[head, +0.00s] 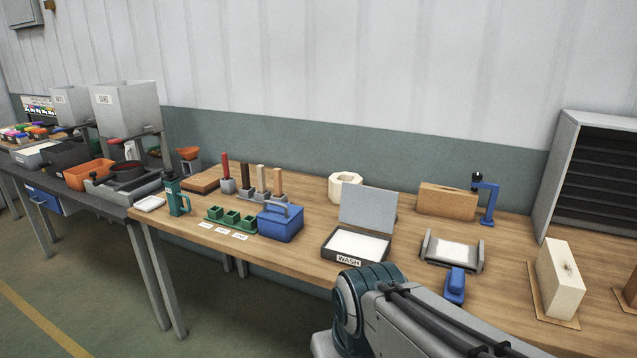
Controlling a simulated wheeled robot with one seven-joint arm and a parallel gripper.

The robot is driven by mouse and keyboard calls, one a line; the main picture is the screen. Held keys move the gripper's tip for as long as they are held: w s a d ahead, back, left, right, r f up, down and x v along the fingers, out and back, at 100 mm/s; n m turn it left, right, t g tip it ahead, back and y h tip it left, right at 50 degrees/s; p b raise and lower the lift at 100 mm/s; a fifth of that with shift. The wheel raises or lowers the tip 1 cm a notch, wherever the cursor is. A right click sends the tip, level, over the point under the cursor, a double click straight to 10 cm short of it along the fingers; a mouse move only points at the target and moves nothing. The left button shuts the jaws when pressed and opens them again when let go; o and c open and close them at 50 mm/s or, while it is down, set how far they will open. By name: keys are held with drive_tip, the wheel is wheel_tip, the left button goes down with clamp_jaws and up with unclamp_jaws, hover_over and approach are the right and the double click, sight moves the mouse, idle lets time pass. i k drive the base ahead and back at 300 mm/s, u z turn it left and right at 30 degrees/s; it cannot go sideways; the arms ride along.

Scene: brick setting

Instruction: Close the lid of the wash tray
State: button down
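The wash tray (327,255) is a dark, shallow box with a white "WASH" label on its front and a white inside. It stands near the front edge of the wooden table, right of the blue box. Its grey lid (368,209) stands up at the back edge, open and tilted slightly back. My arm reaches in at the bottom, in front of the tray and to its right. My gripper does not show in the head view.
A blue box with a handle (280,224) stands left of the tray. A white hollow block (345,187) is behind the lid. A grey cradle (451,251), a blue tool (455,286) and a blue stand (487,198) are to the right. The tabletop just left of the cradle is clear.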

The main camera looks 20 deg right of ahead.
sight(374, 209)
drive_tip(key=u, duration=0.15)
drive_tip(key=i, duration=0.7)
drive_tip(key=z, duration=0.6)
drive_tip(key=i, duration=0.55)
drive_tip(key=z, duration=0.55)
